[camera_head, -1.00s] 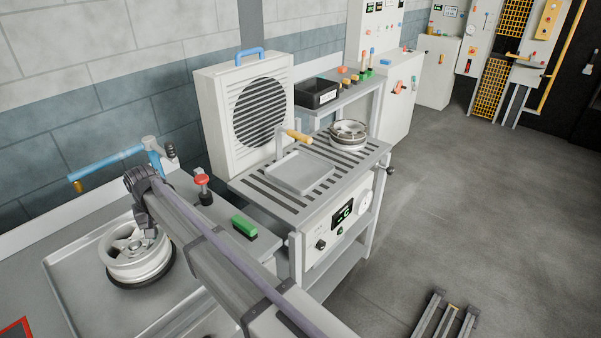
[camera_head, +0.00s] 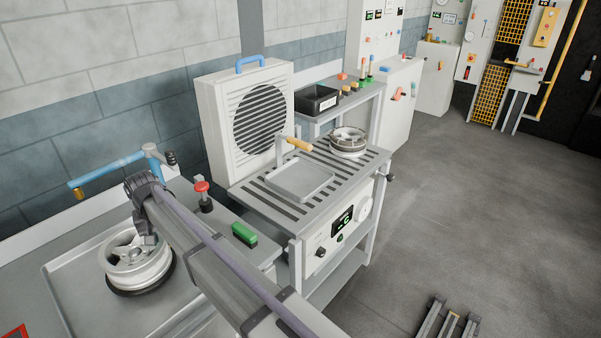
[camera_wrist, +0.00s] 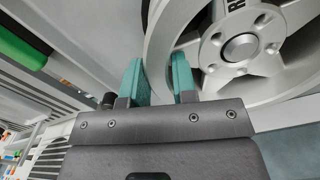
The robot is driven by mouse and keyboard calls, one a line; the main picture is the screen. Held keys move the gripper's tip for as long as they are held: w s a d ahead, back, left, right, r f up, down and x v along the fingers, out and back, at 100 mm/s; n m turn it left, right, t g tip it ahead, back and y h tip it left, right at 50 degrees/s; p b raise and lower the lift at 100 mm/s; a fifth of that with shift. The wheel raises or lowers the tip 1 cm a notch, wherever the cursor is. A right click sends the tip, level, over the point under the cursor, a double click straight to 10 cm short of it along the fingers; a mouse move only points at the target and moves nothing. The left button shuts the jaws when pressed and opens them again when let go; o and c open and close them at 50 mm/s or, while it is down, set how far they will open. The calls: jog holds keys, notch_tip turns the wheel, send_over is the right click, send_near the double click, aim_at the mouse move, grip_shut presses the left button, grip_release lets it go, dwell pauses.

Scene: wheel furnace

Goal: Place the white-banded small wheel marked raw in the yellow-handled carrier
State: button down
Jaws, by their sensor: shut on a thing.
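A pale metal wheel (camera_head: 135,274) with open spokes lies in the sink-like basin at the lower left, on a dark ring. My gripper (camera_head: 148,240) is at the right side of its rim. In the wrist view the green fingers of my gripper (camera_wrist: 159,75) are shut on the rim of this wheel (camera_wrist: 240,48). Its hub has several bolt holes, and a dark letter R shows, cut off by the top edge. A white band cannot be made out. The carrier (camera_head: 301,179), a shallow grey tray with a yellow handle (camera_head: 299,144), sits empty on the slatted bench.
A fan box (camera_head: 226,140) stands at the back left of the bench. A red knob (camera_head: 202,187), a green block (camera_head: 244,234) and a blue pipe (camera_head: 110,168) are near the basin.

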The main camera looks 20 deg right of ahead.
jog(key=shift+r+p, duration=3.3)
jog(key=shift+r, duration=0.2)
